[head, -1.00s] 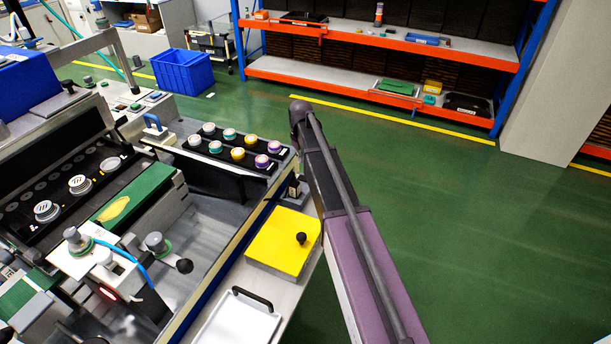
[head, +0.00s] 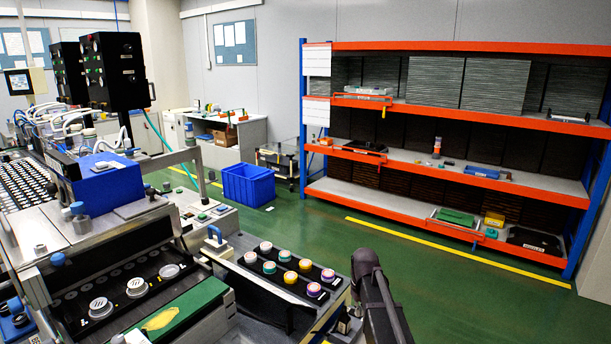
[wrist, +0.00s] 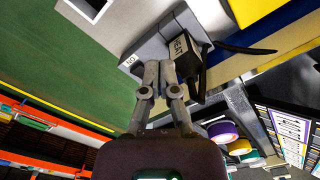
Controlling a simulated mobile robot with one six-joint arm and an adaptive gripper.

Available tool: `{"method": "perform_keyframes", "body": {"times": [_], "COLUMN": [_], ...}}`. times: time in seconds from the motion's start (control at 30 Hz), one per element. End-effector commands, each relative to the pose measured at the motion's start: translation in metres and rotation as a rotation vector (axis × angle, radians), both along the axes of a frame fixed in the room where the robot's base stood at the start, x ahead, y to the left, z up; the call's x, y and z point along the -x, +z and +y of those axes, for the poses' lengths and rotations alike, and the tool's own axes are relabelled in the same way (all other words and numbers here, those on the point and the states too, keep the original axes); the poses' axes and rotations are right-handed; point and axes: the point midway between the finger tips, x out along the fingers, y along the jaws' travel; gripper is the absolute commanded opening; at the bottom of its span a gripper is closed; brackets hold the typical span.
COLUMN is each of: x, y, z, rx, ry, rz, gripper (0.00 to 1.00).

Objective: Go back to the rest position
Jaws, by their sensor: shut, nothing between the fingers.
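My gripper (wrist: 163,85) shows in the wrist view with its two fingers together and nothing between them. Just past the fingertips is a small black labelled block (wrist: 184,55) on a grey mount; I cannot tell whether the fingers touch it. In the head view my arm rises at the lower middle, right of the workbench, and the gripper itself is hidden. A black tray of speaker parts (head: 270,275) with pink, teal, yellow and purple tops lies on the bench, left of my arm.
A machine with a black panel of round silver parts (head: 135,287) fills the left. A blue bin (head: 248,184) stands on the floor behind the bench. An orange and blue shelf rack (head: 450,180) stands at the back right. The green floor (head: 460,300) right of my arm is clear.

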Motion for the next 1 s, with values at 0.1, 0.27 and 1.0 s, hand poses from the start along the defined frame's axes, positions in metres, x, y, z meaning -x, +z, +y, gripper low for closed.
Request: {"method": "perform_keyframes", "body": {"times": [0.1,0.27,1.0], "x": [0.055,0.112,0.197], "y": [0.006,0.012,0.019], "z": [-0.001,-0.002,-0.002], "rx": [0.0,0.0,0.0], "ry": [-0.06,-0.145,-0.285], "rz": [0.0,0.0,0.0], "gripper": [0.0,0.0,0.0]}}
